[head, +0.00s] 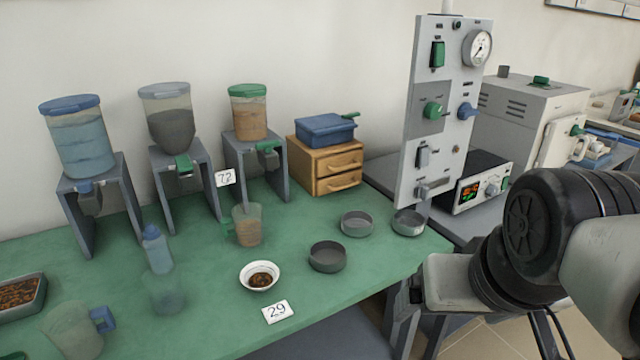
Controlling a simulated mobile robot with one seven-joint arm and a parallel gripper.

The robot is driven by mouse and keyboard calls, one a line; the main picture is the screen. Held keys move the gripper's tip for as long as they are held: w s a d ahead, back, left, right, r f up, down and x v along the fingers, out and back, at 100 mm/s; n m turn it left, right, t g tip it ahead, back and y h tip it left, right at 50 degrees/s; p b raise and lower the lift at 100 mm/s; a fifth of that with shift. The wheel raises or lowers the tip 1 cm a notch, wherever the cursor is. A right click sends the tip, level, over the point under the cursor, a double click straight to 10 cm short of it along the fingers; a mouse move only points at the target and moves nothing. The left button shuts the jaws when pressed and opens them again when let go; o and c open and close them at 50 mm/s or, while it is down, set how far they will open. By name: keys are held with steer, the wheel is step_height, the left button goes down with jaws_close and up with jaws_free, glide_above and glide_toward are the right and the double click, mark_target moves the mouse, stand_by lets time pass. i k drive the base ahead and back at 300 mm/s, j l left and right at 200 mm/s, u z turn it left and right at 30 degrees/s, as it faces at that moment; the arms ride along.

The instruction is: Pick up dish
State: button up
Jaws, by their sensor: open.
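A white round dish (259,276) with dark brown contents sits on the green table (200,325), behind a card marked 29. A dark grey dish (328,257) stands just right of it. Two lighter grey dishes, one (357,224) behind and one (409,222) near the table's right edge, look empty. The frame does not show which dish is meant. My gripper (425,288) is at the end of my arm, lower right, beyond the table's front edge and apart from the dishes. It is open; its fingers are hard to make out and I see nothing held.
A jug (248,226) with brown contents, a blue-capped bottle (157,250) and another jug (75,330) stand left of the dishes. Dispensers (170,125) and a wooden drawer box (328,165) line the back. A tall control panel (440,110) rises at the right.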

mark_target(261, 275)
steer(key=i+j+u, duration=0.1)
steer(key=u, duration=0.25)
steer(key=i+j+u, duration=0.1)
steer(key=u, duration=0.3)
steer(key=i+u, duration=0.2)
steer(key=u, duration=0.15)
